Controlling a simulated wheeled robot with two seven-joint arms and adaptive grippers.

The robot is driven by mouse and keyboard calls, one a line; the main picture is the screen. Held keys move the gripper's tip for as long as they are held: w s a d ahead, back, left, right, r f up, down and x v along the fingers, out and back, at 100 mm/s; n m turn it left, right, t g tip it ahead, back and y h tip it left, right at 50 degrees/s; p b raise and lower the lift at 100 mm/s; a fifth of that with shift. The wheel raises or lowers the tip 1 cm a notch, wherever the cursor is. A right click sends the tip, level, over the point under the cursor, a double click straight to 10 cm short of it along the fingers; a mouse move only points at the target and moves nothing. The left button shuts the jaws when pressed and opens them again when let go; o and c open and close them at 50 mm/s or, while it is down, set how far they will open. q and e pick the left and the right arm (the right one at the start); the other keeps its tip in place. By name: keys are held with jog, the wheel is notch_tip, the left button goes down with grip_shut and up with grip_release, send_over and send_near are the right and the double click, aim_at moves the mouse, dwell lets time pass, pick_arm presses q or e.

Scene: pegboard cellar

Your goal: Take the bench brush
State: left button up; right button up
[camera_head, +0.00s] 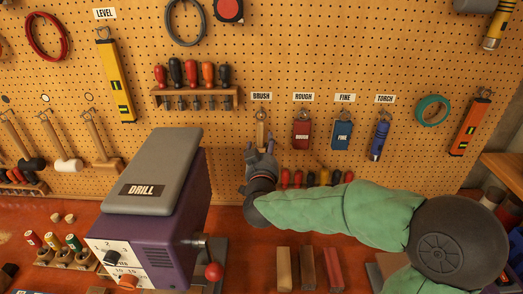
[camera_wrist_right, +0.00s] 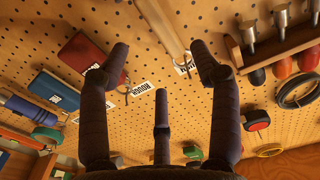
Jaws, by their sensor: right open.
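The bench brush (camera_head: 261,132) hangs on the pegboard under the BRUSH label (camera_head: 261,96). Its wooden handle shows above my right gripper, which hides the lower part. My right gripper (camera_head: 262,156) is in front of the pegboard at the brush. In the right wrist view, the open fingers of my right gripper (camera_wrist_right: 162,62) are spread, and the brush's pale handle (camera_wrist_right: 163,25) lies between and beyond them. I cannot tell whether a finger touches it. My left gripper is not in view.
A red ROUGH block (camera_head: 302,134), a blue FINE block (camera_head: 341,135) and a blue torch (camera_head: 379,141) hang to the right. A purple drill machine (camera_head: 170,220) stands at left. A rack of screwdrivers (camera_head: 195,98) is up to the left.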

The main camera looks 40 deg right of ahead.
aim_at(263, 134)
jog(key=b+x, duration=0.1)
jog(key=x, duration=0.8)
jog(key=shift+w+f, duration=0.1)
jog(key=shift+w, duration=0.05)
grip_shut()
